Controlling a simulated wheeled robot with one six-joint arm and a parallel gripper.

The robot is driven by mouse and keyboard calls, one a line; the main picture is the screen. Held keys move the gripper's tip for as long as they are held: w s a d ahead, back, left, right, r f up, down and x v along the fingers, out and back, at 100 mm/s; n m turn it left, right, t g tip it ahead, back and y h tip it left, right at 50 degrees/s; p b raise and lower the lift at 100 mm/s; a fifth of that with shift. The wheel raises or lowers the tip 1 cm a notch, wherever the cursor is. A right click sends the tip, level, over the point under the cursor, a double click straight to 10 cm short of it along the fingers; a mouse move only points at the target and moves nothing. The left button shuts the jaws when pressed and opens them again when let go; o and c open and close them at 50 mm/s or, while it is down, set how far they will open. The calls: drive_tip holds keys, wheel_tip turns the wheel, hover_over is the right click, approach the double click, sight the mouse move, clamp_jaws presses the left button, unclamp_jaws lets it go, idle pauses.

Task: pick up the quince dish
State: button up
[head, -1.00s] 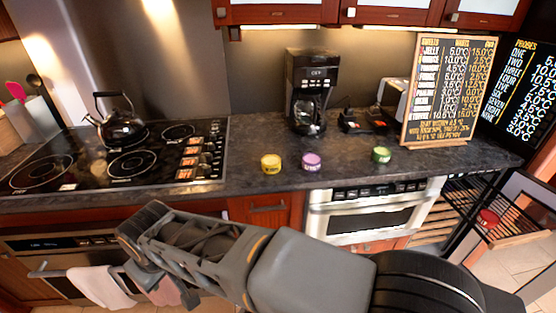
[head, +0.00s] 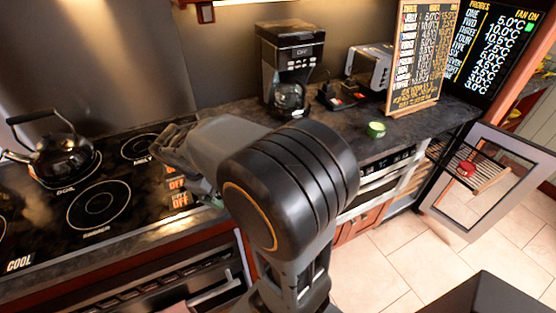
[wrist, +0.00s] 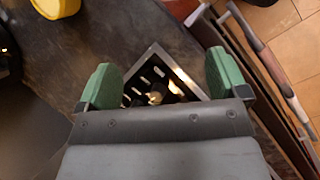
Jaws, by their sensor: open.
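The yellow dish, which I take for the quince dish by colour, shows at the top left edge of the wrist view (wrist: 57,7), cut off by the frame. Its label is not legible there. In the head view my arm hides it. My gripper (wrist: 163,82) is open and empty, with its two green fingers apart over the stove's corner. The dish lies beyond the left finger, clear of it. In the head view the gripper end is mostly hidden behind my arm, near the stove's right side.
A green dish (head: 376,129) stands on the counter before the toaster (head: 370,68). A coffee maker (head: 290,67) stands behind my arm. A kettle (head: 62,150) sits on the stove. A red dish (head: 466,168) is on the rack beside an open door at right.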

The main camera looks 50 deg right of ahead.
drive_tip(key=shift+o, duration=0.6)
drive_tip(key=w+d+n+g+h, duration=0.2)
drive_tip(key=d, duration=0.2)
drive_tip(key=w+d+f+n+g+h+p, duration=0.1)
drive_tip(key=w+d+n+g+h, duration=0.1)
drive_tip(key=w+d, duration=0.1)
drive_tip(key=w+d+n+g+h+p, duration=0.1)
drive_tip(key=w+d, duration=0.1)
drive_tip(key=d, duration=0.2)
drive_tip(key=shift+w+d+f+n+g+h, duration=0.15)
drive_tip(key=shift+d+f+n+g+h, duration=0.15)
drive_tip(key=shift+n+g+h, duration=0.1)
drive_tip(key=shift+d+f, duration=0.1)
drive_tip(key=shift+d, duration=0.3)
drive_tip(key=shift+n+h, duration=0.3)
drive_tip(key=shift+h, duration=0.1)
drive_tip(key=p+x, duration=0.1)
drive_tip(key=x, duration=0.7)
drive_tip(key=shift+w+d, duration=0.1)
drive_tip(key=p+x, duration=0.2)
drive_tip(key=x, duration=0.2)
drive_tip(key=shift+x, duration=0.75)
drive_tip(key=c, duration=1)
